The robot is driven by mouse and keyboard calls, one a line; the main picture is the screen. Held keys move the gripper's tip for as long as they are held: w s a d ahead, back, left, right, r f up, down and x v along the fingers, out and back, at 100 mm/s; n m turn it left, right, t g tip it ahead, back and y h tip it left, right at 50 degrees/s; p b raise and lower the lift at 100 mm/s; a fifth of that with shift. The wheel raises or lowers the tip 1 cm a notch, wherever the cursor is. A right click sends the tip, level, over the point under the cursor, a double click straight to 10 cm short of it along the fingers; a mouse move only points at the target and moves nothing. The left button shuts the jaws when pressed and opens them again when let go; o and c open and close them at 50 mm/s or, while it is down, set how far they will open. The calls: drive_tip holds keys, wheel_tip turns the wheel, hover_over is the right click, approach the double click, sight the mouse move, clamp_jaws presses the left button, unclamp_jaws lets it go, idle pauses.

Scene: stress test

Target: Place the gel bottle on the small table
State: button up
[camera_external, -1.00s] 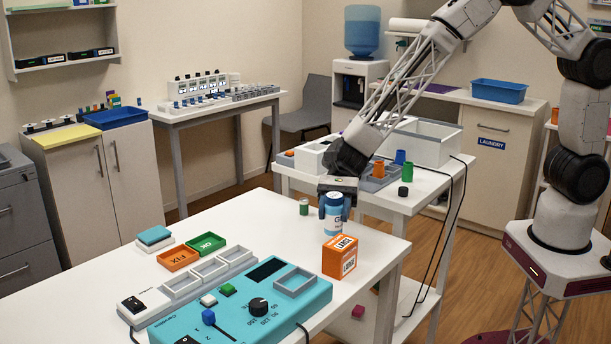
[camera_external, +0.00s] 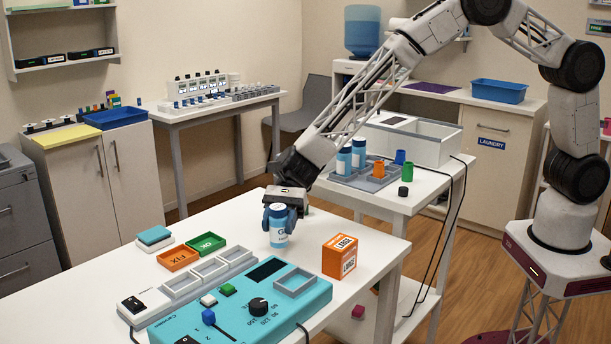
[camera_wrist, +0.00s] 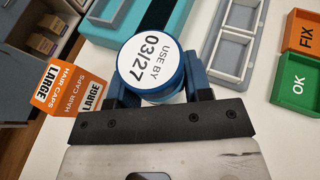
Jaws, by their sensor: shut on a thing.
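A blue and white bottle (camera_external: 278,232) is upright over the white front table (camera_external: 225,218). I cannot tell whether its base touches the tabletop. My gripper (camera_external: 281,208) is shut on its upper part. In the wrist view, its round white lid (camera_wrist: 150,60) reads "USE BY 03/27" and sits between my fingers (camera_wrist: 155,95). Two similar blue and white bottles (camera_external: 358,152) stand at the grey tray (camera_external: 350,182) on the white table behind. No label saying gel is readable.
An orange hair caps box (camera_external: 340,257) stands right of the held bottle. A turquoise device (camera_external: 240,308) lies in front. Orange (camera_external: 178,258) and green (camera_external: 207,243) trays lie left.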

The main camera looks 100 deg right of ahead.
sight(278, 236)
drive_tip(key=shift+w, duration=0.1)
idle(0.3)
drive_tip(key=shift+f, duration=1.7)
drive_tip(key=shift+f, duration=0.15)
drive_tip(key=o, duration=1.1)
drive_tip(key=shift+c, duration=0.2)
drive_tip(key=v, duration=1.2)
